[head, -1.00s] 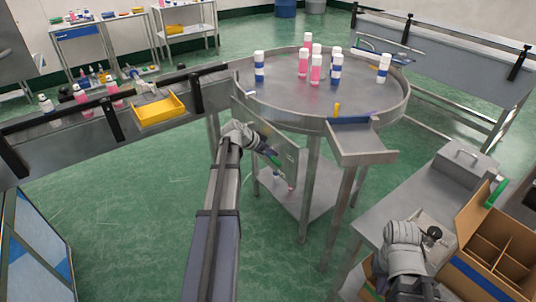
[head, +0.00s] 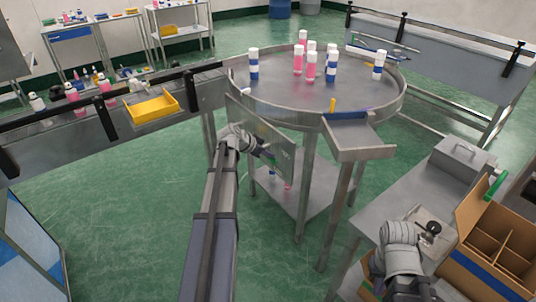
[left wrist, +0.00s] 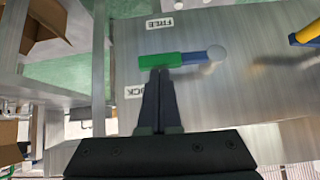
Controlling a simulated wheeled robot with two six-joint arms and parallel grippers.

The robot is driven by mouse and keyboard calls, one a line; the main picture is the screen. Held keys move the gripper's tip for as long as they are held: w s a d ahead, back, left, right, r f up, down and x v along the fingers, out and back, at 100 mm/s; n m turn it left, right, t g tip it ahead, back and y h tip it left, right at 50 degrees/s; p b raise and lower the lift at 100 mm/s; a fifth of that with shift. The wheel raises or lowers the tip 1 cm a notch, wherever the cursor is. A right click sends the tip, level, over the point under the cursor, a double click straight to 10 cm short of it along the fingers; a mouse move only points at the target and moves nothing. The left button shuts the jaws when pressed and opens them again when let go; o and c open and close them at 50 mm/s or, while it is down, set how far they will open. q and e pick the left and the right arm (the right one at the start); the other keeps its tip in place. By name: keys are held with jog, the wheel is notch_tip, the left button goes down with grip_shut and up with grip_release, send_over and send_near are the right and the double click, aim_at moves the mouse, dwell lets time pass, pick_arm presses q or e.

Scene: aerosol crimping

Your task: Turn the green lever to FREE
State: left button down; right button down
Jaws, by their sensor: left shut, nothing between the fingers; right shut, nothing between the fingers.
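The lever, with a green handle (left wrist: 158,61) and a blue shank, lies nearly level in the left wrist view. Its round pale pivot is at its right end. The FREE label (left wrist: 160,23) is above the handle and the LOCK label (left wrist: 136,91) below it, on a grey metal panel (left wrist: 245,95). My left gripper (left wrist: 160,74) is shut and empty, its fingertips at the lower, LOCK-side edge of the handle. I cannot tell if they touch. In the head view my left gripper (head: 264,153) is at the panel under the round table and largely covers the lever.
The round steel table (head: 290,105) carries several pink and blue bottles. A chute (head: 355,140) juts from its front edge. A conveyor with a yellow bin (head: 152,108) is at left. At right, my right arm's wrist is over a bench near a divided cardboard box (head: 490,250); its jaws are hidden.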

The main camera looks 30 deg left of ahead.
pick_arm(q)
jog(key=shift+s+d+f, duration=0.1)
jog(key=shift+f, duration=0.05)
jog(key=a+f+m+t+y+b, duration=0.1)
jog(key=f+m+t+y+b, duration=0.2)
jog(key=b, duration=0.8)
jog(key=w+a+f+m+t+y+b, duration=0.1)
jog(key=a+f+m+t+y+b, duration=0.1)
jog(key=f+y+b, duration=0.4)
jog(key=shift+w+a+f+m+t+b, duration=0.3)
jog(key=shift+f+m+t+b, duration=0.6)
jog(key=shift+b, duration=1.95)
jog(key=shift+a+r, duration=0.1)
